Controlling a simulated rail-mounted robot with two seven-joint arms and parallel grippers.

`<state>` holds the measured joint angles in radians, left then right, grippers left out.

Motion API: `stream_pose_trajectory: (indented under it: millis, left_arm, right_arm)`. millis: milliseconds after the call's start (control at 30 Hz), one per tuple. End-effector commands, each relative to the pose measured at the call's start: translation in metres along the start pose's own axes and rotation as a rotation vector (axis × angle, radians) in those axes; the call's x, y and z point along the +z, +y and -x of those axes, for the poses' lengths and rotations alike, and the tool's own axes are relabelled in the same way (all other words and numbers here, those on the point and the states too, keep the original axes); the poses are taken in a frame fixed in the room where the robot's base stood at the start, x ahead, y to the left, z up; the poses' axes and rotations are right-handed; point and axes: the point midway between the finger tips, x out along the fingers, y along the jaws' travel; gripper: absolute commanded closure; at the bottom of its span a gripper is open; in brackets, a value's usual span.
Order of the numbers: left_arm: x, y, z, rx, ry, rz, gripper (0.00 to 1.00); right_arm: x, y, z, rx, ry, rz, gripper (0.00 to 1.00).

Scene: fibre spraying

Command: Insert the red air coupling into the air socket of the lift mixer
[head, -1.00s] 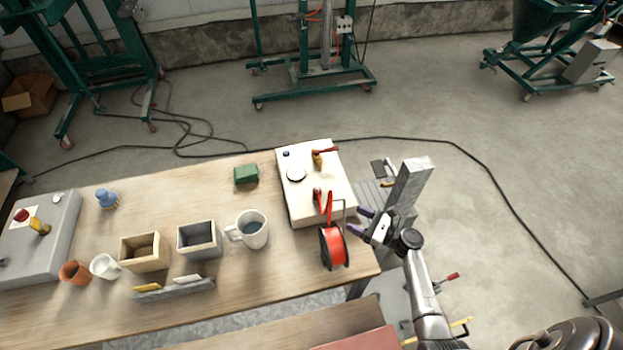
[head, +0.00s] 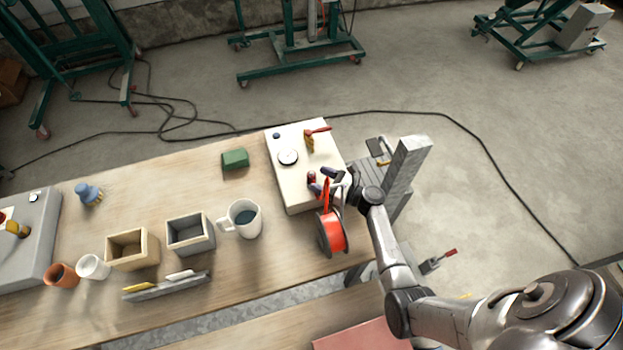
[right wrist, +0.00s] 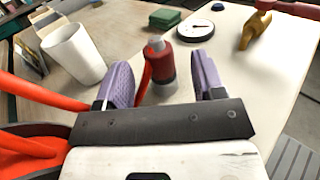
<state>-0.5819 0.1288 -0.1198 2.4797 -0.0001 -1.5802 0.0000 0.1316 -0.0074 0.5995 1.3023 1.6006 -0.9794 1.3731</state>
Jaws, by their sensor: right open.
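The red air coupling (head: 311,177), with a grey tip, stands upright on the white panel box at the table's right end. In the right wrist view the coupling (right wrist: 160,66) shows between the two purple fingers of my right gripper (right wrist: 162,75), with a gap visible on the right side. My right gripper (head: 324,180) is open, close beside the coupling. A red hose (head: 325,194) runs from there to an orange-red reel (head: 332,231). I cannot make out the air socket of the lift mixer. My left gripper is not in view.
The white box (head: 290,188) carries a round gauge (head: 288,157) and a brass valve with a red lever (head: 310,139). A mug (head: 242,218), a green block (head: 235,159) and two open boxes stand to the left. Green wheeled frames (head: 295,62) stand behind on the floor.

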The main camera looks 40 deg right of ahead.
Motion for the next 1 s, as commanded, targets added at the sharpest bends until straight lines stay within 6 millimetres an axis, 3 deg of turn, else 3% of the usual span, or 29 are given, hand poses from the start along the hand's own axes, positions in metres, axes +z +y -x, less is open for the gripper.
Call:
stream_pose_trajectory:
  millis: [267, 600, 833, 1000]
  left_arm:
    - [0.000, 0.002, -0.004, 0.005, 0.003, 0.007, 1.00]
    - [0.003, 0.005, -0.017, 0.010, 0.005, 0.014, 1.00]
    - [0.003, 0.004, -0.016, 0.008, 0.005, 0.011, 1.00]
    - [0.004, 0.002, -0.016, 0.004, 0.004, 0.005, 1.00]
  right_arm:
    - [0.000, 0.001, -0.012, -0.001, -0.001, -0.002, 0.37]
    - [0.001, 0.002, -0.052, -0.001, 0.000, -0.001, 0.37]
    - [0.002, 0.002, -0.054, -0.001, 0.001, -0.001, 0.37]
    - [0.002, 0.002, -0.053, -0.001, 0.001, -0.001, 0.53]
